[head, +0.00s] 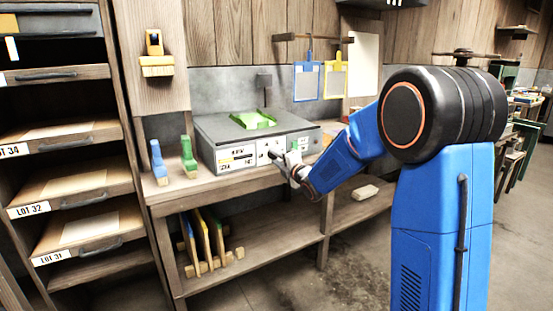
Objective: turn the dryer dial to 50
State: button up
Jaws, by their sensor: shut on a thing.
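The dryer looks to be the grey box (222,128) on the wooden bench, with white labelled panels on its front face. My gripper (274,156) is at the middle of that front face and is shut on the dial there. The fingers cover the dial, so its pointer and setting cannot be read. The markings on the panels are too small to read.
A green piece (252,119) lies on top of the box. A blue brush-like item (158,162) and a green one (188,157) stand at its left on the bench (170,193). Drawers fill the left side. Boards stand on the lower shelf. Open floor lies in front.

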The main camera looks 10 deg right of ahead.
jog(key=shift+f+n, duration=0.1)
jog(key=shift+n, duration=1.4)
jog(key=o, duration=1)
jog(key=v, duration=1.7)
jog(key=shift+s, duration=0.2)
